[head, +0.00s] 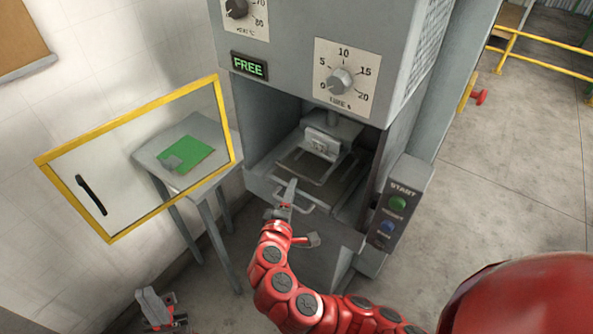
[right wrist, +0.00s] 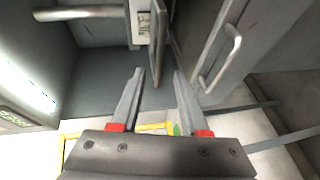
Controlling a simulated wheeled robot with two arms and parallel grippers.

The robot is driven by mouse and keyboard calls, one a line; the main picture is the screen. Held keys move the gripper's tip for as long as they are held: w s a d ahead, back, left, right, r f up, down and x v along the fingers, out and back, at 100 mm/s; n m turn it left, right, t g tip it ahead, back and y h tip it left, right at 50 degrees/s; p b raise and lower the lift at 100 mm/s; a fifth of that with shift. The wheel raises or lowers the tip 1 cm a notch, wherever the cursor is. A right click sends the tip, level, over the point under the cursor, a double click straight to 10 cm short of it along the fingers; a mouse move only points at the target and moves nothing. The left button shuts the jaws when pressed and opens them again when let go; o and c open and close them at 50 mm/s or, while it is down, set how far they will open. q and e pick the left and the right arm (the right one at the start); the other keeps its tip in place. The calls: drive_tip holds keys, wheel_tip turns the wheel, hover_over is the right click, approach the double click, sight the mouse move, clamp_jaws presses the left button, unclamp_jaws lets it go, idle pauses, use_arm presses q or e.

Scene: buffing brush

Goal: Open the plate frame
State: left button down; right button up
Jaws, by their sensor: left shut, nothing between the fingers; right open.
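The plate frame (head: 300,166) lies inside the machine's open chamber, with a pale block (head: 322,142) above it. In the right wrist view the frame (right wrist: 158,45) shows nearly edge-on, beyond the fingertips. My right gripper (head: 291,188) is at the front of the chamber, close to the frame's front edge; the arm hides part of that area. In the right wrist view this gripper (right wrist: 158,75) is open, with nothing held between its fingers. My left gripper (head: 150,300) is low at the bottom left, shut and empty, away from the machine.
The yellow-edged glass door (head: 125,120) stands open to the left. Behind it a small table (head: 150,158) carries a green sheet (head: 186,153). A metal handle (right wrist: 232,52) is on the front below the chamber. The button box (head: 398,205) is on the right; the display reads FREE.

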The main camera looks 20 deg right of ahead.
sight(297, 173)
drive_tip(key=p+x, duration=0.2)
drive_tip(key=x, duration=0.5)
drive_tip(key=shift+r, duration=0.2)
drive_tip(key=shift+w+d+f, duration=0.25)
drive_tip(key=shift+w+d, duration=0.1)
drive_tip(key=shift+w, duration=0.2)
drive_tip(key=shift+c, duration=0.2)
clamp_jaws()
idle(0.5)
